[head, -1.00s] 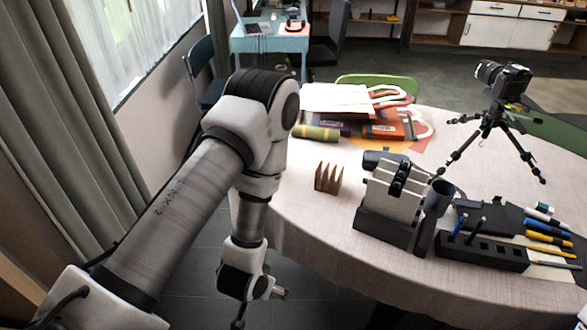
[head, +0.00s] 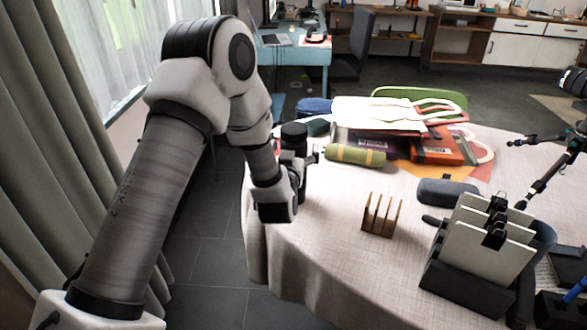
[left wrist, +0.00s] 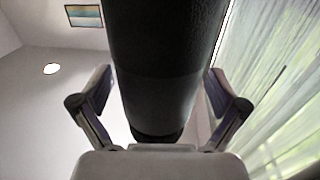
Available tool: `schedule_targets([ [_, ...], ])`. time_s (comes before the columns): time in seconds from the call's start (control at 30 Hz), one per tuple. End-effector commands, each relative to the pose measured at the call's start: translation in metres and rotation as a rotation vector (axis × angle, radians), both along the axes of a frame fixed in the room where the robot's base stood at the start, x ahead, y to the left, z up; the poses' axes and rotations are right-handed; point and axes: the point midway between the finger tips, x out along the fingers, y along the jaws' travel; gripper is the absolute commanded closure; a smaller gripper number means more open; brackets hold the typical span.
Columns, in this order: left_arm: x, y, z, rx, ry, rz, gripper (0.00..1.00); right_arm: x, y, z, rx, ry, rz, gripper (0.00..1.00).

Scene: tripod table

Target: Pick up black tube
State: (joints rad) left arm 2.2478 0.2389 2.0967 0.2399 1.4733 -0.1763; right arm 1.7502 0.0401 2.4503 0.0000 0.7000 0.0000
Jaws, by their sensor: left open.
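The black tube (head: 294,132) stands upright at the left edge of the round table in the head view, partly hidden by my left gripper. In the left wrist view the tube (left wrist: 166,70) is large and dark and fills the middle, between the two fingers. My left gripper (head: 297,158) is open at the tube, with one finger on each side of it in the wrist view (left wrist: 160,95). Gaps show beside the fingertips there.
A green roll (head: 354,155) lies right of the tube, near books (head: 436,146) and a white bag (head: 380,113). A small wooden rack (head: 381,215) and a file holder (head: 470,288) stand nearer. The cloth between the tube and the rack is clear.

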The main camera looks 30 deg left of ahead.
Motion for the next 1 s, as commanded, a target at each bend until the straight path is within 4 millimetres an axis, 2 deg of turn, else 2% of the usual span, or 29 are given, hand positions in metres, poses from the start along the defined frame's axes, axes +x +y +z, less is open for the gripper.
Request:
schedule_targets([
  [0.13, 0.000, 0.000, 0.000, 0.000, 0.000, -0.001, 0.02, 0.000, 0.000, 0.000, 0.000, 0.000, 0.000, 0.53],
  [0.27, 0.000, 0.000, 0.000, 0.000, 0.000, -0.001, 0.48, 0.000, 0.000, 0.000, 0.000, 0.000, 0.000, 0.53],
  [0.3, 0.000, 0.000, 0.000, 0.000, 0.000, -0.001, 0.63, 0.000, 0.000, 0.000, 0.000, 0.000, 0.000, 0.53],
  [0.37, 0.000, -0.001, 0.000, 0.000, 0.000, -0.001, 0.84, 0.000, 0.000, 0.000, 0.000, 0.000, 0.000, 0.53],
  [0.4, 0.000, -0.001, 0.000, 0.000, 0.000, -0.001, 0.98, 0.000, 0.000, -0.001, 0.000, 0.000, 0.000, 0.53],
  [0.77, 0.000, 0.000, 0.004, 0.001, -0.002, -0.001, 1.00, 0.000, 0.000, 0.000, 0.000, 0.000, 0.000, 0.53],
  [1.0, 0.000, 0.000, 0.031, 0.000, -0.005, -0.001, 1.00, 0.000, 0.000, 0.001, 0.000, 0.000, 0.000, 0.53],
])
